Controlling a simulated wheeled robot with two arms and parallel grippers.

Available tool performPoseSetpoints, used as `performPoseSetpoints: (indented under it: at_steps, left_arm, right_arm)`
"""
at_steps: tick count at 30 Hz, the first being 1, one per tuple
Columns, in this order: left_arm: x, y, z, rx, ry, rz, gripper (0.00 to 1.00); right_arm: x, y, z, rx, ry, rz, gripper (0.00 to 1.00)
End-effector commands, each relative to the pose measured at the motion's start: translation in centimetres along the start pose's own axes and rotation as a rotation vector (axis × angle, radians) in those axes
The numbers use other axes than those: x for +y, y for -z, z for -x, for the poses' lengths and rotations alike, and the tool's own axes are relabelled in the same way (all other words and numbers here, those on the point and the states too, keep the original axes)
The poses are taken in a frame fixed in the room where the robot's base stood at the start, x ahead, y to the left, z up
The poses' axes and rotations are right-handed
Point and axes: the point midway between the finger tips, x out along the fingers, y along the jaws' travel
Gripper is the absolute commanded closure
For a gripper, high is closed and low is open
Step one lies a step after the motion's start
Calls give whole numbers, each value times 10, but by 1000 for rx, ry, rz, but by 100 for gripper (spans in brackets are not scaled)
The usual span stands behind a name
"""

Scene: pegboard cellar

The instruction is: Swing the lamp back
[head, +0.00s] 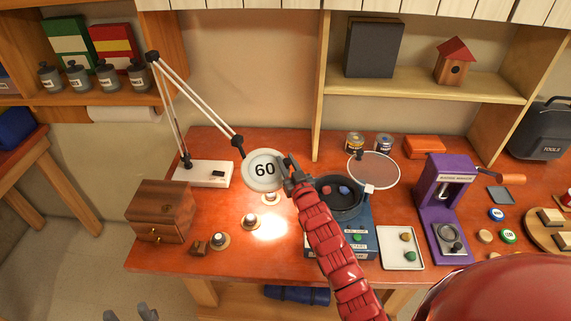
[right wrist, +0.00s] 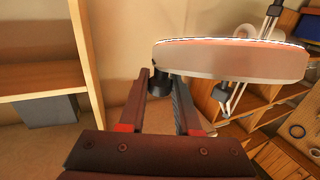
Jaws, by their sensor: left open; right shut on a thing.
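The desk lamp has a white base (head: 205,174) at the table's back left and a jointed arm. Its round white head (head: 264,170), marked 60, hangs over the table, with a bright patch of light below it. My right gripper (head: 291,176) is at the right edge of the head, shut on the dark knob there. The right wrist view shows the dark knob (right wrist: 160,83) between the fingers and the head (right wrist: 230,62) beside them. My left gripper (head: 131,313) is open and empty at the bottom left, in front of the table.
Under and near the lamp head stand small round pieces (head: 250,221) and a wooden drawer box (head: 160,212). A blue machine with a dark bowl (head: 340,205) stands right of the light, partly behind my right arm. A purple press (head: 440,205) and a white tray (head: 402,248) are further right.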

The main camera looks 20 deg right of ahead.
Motion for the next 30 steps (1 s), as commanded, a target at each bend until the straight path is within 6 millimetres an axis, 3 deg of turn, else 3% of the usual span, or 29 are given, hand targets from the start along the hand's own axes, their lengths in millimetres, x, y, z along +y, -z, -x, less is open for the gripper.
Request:
performPoseSetpoints:
  at_steps: [3, 4, 9, 20, 26, 30]
  left_arm:
    - [0, 0, 0, 0, 0, 0, 50]
    - [0, 0, 0, 0, 0, 0, 50]
    - [0, 0, 0, 0, 0, 0, 50]
    - [0, 0, 2, 0, 0, 0, 50]
    - [1, -2, 14, 0, 0, 0, 50]
    - [1, -4, 25, 0, 0, 0, 50]
  right_arm:
    - [-1, 0, 0, -1, 1, 0, 100]
    - [-1, 0, 0, 0, 1, 0, 65]
    - [0, 0, 0, -1, 0, 1, 39]
    - [0, -2, 4, -1, 0, 2, 39]
    - [0, -5, 26, 1, 0, 2, 39]
    - [0, -5, 52, 0, 0, 2, 39]
